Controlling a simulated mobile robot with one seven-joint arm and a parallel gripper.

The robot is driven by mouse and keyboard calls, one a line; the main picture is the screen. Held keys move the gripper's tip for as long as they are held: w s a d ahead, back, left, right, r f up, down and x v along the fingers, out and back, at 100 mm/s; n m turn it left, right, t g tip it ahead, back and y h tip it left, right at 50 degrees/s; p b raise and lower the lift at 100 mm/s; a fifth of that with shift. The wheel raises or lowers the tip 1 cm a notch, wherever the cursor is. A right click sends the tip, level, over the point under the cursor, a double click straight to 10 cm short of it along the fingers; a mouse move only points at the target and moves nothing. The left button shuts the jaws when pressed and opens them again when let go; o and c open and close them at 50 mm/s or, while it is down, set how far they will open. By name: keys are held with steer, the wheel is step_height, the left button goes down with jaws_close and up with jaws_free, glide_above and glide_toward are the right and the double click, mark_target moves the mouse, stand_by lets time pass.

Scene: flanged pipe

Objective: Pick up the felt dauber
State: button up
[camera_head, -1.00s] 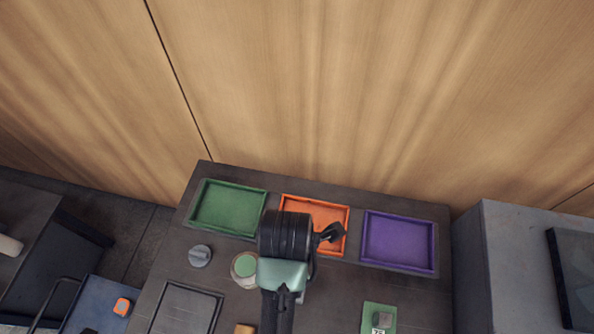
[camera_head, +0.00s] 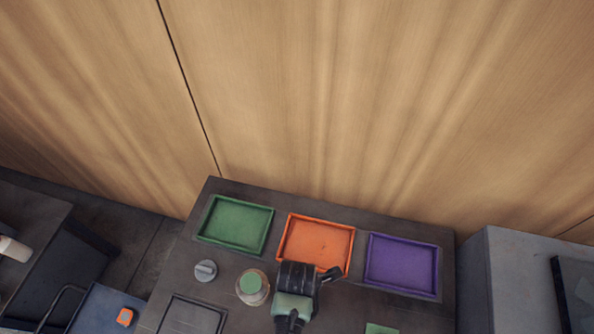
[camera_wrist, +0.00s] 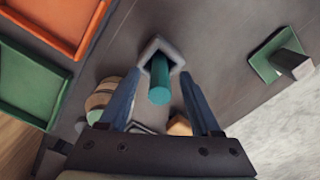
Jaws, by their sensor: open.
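A teal cylinder (camera_wrist: 160,82), which looks like the felt dauber's handle, stands in a pale grey square holder (camera_wrist: 152,48) in the wrist view. My gripper (camera_wrist: 160,75) is open, with one finger to the left of the cylinder and one to the right. The cylinder lies between the fingers in the picture, with visible gaps on both sides. I cannot tell its exact depth relative to the fingertips. In the head view my arm hides the dauber and the fingers.
Green (camera_head: 236,224), orange (camera_head: 315,243) and purple (camera_head: 400,262) trays line the bench's back. A grey knob-like part (camera_head: 205,271) and a green-topped jar (camera_head: 252,287) stand left of my arm. A green pad with a grey block (camera_wrist: 278,55) lies right in the wrist view.

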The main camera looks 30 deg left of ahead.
steer(key=shift+f, duration=0.15)
jaws_close()
stand_by(0.5)
steer(key=shift+r+b, duration=0.6)
steer(key=shift+r, duration=4.45)
